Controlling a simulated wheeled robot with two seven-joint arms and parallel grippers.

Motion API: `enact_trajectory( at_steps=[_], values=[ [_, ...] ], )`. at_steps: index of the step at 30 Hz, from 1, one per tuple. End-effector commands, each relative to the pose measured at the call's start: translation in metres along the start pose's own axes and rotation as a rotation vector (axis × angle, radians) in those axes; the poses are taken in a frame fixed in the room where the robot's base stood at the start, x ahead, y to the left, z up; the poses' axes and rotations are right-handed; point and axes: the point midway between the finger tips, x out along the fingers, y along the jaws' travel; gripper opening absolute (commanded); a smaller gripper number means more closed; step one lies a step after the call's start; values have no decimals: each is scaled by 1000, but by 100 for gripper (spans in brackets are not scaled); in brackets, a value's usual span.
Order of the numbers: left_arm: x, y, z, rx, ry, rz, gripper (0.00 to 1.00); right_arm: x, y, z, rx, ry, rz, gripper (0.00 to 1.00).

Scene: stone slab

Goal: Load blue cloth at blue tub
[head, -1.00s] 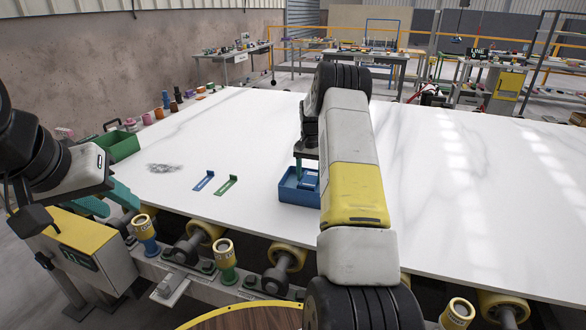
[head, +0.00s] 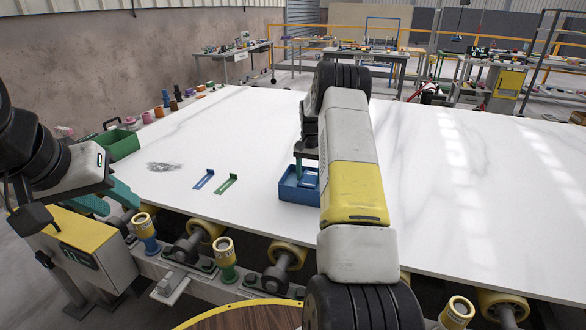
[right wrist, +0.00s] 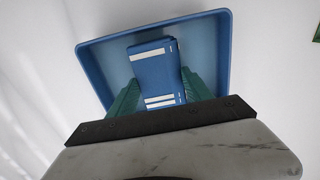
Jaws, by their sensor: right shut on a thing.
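The blue tub (head: 287,191) stands on the white slab near its front edge, partly hidden behind my right arm. It also fills much of the right wrist view (right wrist: 222,60). The blue cloth (right wrist: 152,70), folded with white stripes, is in the right wrist view, between the green fingers of my right gripper (right wrist: 158,88). The gripper is shut on it, inside the outline of the tub. I cannot tell whether the cloth touches the tub's floor. In the head view the right gripper (head: 299,170) points down into the tub. My left gripper (head: 108,200) is at the far left, beyond the slab edge; its jaw state is unclear.
A green bin (head: 122,143) stands at the slab's left edge. Rollers and colored posts (head: 146,232) line the front edge. The slab right of my arm is clear.

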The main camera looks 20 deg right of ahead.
Motion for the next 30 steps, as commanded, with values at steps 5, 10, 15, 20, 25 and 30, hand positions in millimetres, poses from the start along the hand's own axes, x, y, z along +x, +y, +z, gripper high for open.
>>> enact_trajectory(
  at_steps=[5, 10, 15, 20, 25, 30],
  values=[
    [0, 0, 0, 0, 0, 0, 36, 2, 0, 0, 0, 0, 0, 26],
    [0, 0, 0, 0, 0, 0, 36, 4, 0, 0, 0, 0, 0, 26],
    [0, 0, 0, 0, 0, 0, 36, 4, 0, 0, 0, 0, 0, 26],
    [0, 0, 0, 0, 0, 0, 36, 4, 0, 0, 0, -1, 0, 26],
    [0, 0, 0, 0, 0, 0, 36, 6, 0, 0, 0, -1, 1, 26],
    [0, 0, 0, 0, 0, 0, 36, 6, 0, 0, 0, -1, 1, 26]
  ],
)
